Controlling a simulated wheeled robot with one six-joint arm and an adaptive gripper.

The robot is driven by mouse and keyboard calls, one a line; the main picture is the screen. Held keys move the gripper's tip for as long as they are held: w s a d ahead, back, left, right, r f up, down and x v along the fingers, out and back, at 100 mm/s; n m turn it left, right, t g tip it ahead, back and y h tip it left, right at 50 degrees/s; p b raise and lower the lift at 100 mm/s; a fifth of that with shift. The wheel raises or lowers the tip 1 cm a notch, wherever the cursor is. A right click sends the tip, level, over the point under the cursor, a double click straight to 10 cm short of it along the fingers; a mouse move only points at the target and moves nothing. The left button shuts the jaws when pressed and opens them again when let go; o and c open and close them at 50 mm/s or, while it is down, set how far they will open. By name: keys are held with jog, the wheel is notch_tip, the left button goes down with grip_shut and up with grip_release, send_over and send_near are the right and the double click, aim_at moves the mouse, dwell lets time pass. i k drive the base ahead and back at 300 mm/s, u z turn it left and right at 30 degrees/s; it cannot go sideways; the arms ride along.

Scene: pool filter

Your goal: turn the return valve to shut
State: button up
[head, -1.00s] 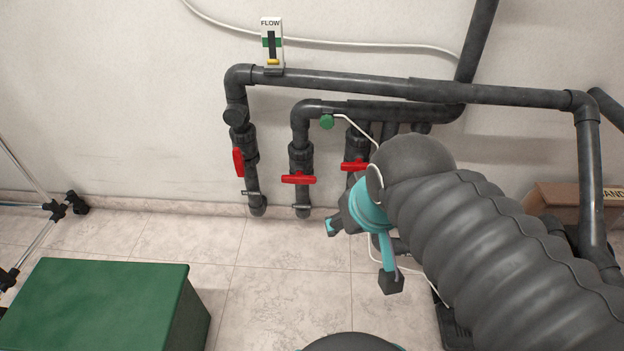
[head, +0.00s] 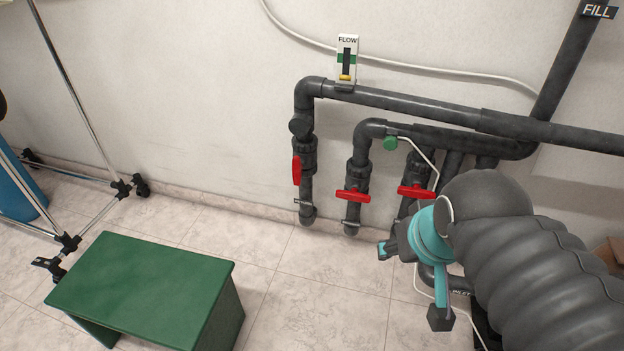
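Three red valve handles show on the dark pipes in the head view, and no label shows which is the return valve. The left handle (head: 297,170) lies along its vertical pipe. The middle handle (head: 353,195) lies across its pipe. The right handle (head: 416,191) also lies across its pipe. My gripper (head: 414,283) is open and empty, its two dark-tipped fingers wide apart. It appears below and right of the middle handle, apart from the handles. My arm hides the lower pipes on the right.
A green bench (head: 150,285) stands on the tiled floor at the lower left. A metal rack (head: 120,188) is at the far left. A FLOW gauge (head: 346,62) sits on the upper pipe. A thin white tube runs from a green knob (head: 390,143). Floor between bench and pipes is clear.

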aim_at(298, 168)
jog(key=z, duration=0.05)
jog(key=k, duration=1.15)
jog(key=u, duration=0.8)
jog(key=i, duration=1.45)
jog(key=z, duration=0.75)
